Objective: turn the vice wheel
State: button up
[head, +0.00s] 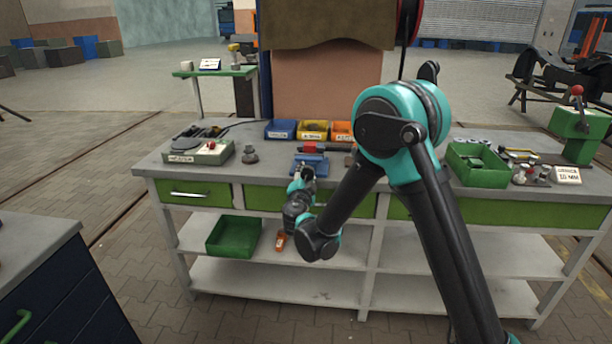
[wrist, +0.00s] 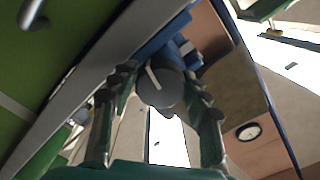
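The blue vice (head: 311,166) stands at the front edge of the bench top, with a red part on top. In the wrist view its blue body (wrist: 170,36) shows behind a round dark grey wheel (wrist: 158,90) with a pale bar across its face. My gripper (head: 304,174) is at the front of the vice and hides most of the wheel in the head view. In the wrist view my gripper (wrist: 157,84) is open, with one finger on each side of the wheel. I see gaps beside the wheel; contact at the fingertips cannot be told.
The grey workbench (head: 240,183) has green drawers below its top. Blue, yellow and orange bins (head: 313,131) stand behind the vice. A control box (head: 200,152) is to the left, a green tray (head: 478,176) to the right. An orange item (head: 281,241) lies on the shelf below.

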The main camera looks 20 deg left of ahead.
jog(key=o, duration=0.4)
jog(key=shift+c, duration=0.2)
jog(key=shift+s, duration=0.15)
jog(key=v, duration=1.2)
jog(key=shift+r, duration=0.1)
